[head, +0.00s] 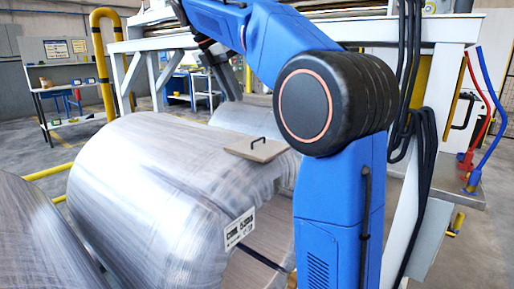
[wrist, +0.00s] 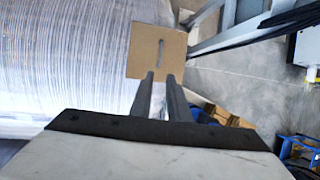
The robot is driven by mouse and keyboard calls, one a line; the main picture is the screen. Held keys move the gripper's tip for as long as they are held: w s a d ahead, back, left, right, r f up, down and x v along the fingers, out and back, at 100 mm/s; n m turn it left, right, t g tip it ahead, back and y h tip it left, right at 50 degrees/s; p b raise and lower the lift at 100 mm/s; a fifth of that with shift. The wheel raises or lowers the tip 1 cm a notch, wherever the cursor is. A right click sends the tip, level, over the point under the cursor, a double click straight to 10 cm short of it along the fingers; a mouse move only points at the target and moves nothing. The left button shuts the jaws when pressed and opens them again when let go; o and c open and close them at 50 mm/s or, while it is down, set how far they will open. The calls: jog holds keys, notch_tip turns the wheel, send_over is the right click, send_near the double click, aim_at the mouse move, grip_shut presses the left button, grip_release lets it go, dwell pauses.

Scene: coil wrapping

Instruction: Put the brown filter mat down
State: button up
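The brown filter mat (head: 252,151) is a thin, flat square with a dark bar handle on top. It lies at the right side of the big wrapped coil (head: 150,170), seemingly resting on it and partly over its edge. In the wrist view the mat (wrist: 143,50) lies just beyond my fingertips, with its handle upright in the picture. My gripper (wrist: 161,76) has its two dark fingers apart with nothing between them. In the head view my gripper (head: 228,82) hangs behind and left of the mat, apart from it.
A white label (head: 239,229) is on the coil's end. Another wrapped coil (head: 40,240) is at the lower left. A white frame (head: 150,45) spans the back, with a yellow post (head: 101,50) to its left. A workbench (head: 75,122) stands far left.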

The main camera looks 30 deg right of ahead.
send_near(258, 144)
jog(key=shift+s+a+f, duration=0.1)
jog(key=shift+s+a, duration=0.05)
jog(key=shift+s, duration=0.3)
jog(key=shift+s+a+f, duration=0.1)
jog(key=shift+s+a, duration=0.1)
jog(key=shift+s, duration=0.2)
jog(key=shift+d+x, duration=0.25)
jog(key=shift+x, duration=2.45)
jog(key=shift+r, duration=0.15)
grip_shut()
